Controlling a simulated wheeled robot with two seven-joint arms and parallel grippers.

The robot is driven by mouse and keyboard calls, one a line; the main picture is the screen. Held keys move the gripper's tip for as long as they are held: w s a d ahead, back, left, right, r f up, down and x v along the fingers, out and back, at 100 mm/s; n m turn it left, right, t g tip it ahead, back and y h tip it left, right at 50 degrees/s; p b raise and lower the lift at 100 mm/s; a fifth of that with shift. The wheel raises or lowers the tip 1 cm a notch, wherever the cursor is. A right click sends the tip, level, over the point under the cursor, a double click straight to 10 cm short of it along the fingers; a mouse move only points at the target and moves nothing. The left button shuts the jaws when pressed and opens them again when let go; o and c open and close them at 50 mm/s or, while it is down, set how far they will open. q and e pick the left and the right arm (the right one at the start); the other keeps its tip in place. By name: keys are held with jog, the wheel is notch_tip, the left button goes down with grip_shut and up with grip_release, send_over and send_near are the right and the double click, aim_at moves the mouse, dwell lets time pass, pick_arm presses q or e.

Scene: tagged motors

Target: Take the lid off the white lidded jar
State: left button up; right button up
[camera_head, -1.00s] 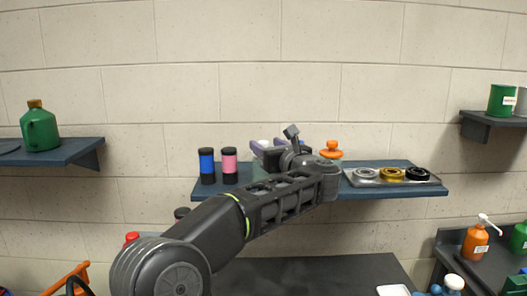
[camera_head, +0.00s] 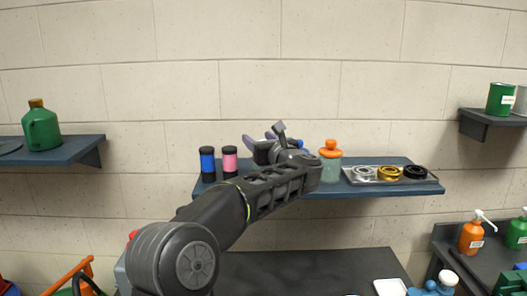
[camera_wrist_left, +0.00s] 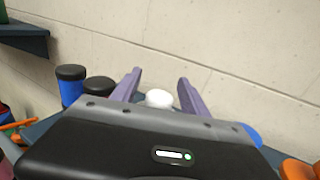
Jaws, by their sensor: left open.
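The white lid (camera_wrist_left: 160,98) of the jar shows in the left wrist view, between the two purple fingers. The jar's body is hidden below by my gripper's housing. My left gripper (camera_wrist_left: 160,76) is open and empty, one finger on each side of the lid. I cannot tell whether either finger touches it. In the head view the left gripper (camera_head: 259,138) is over the middle of the wall shelf (camera_head: 400,189), and the arm hides the jar. My right gripper is not in view.
A blue canister (camera_head: 207,164) and a pink canister (camera_head: 230,161) stand left of the gripper. An orange-lidded jar (camera_head: 331,164) stands close on its right. A tray with metal rings (camera_head: 390,174) lies farther right. The wall is close behind.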

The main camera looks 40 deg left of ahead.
pick_arm(q)
jog(key=shift+c, duration=0.4)
grip_shut()
